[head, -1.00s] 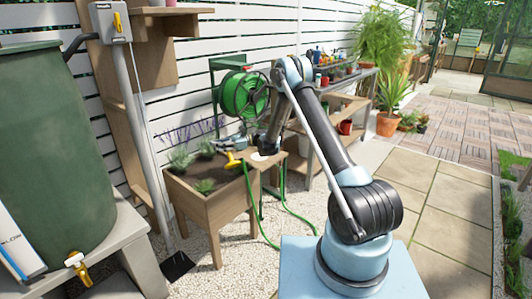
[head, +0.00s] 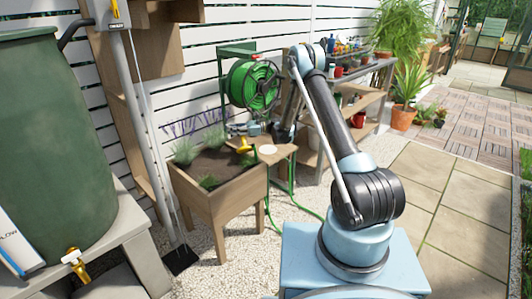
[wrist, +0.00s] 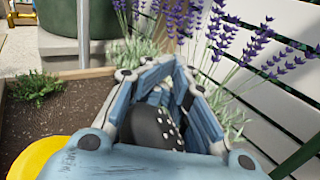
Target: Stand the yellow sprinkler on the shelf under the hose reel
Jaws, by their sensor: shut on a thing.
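The yellow sprinkler (head: 243,146) is held over the back right of the wooden planter in the head view. In the wrist view a black part with white dots (wrist: 158,127) sits between my fingers, and a yellow edge (wrist: 38,160) shows at the lower left. My gripper (head: 242,130) is shut on the sprinkler, and its fingers hide much of it. The small wooden shelf (head: 284,152) stands right of the planter, below the green hose reel (head: 253,85). A white round disc (head: 268,149) lies on the shelf, just right of the sprinkler.
The planter (head: 222,204) holds soil and several plants; lavender (wrist: 228,45) rises close to my fingers. A white slatted fence (wrist: 272,100) stands behind. A green hose (head: 268,212) hangs by the shelf. A green barrel (head: 50,145) is at the left. Paving at the right is clear.

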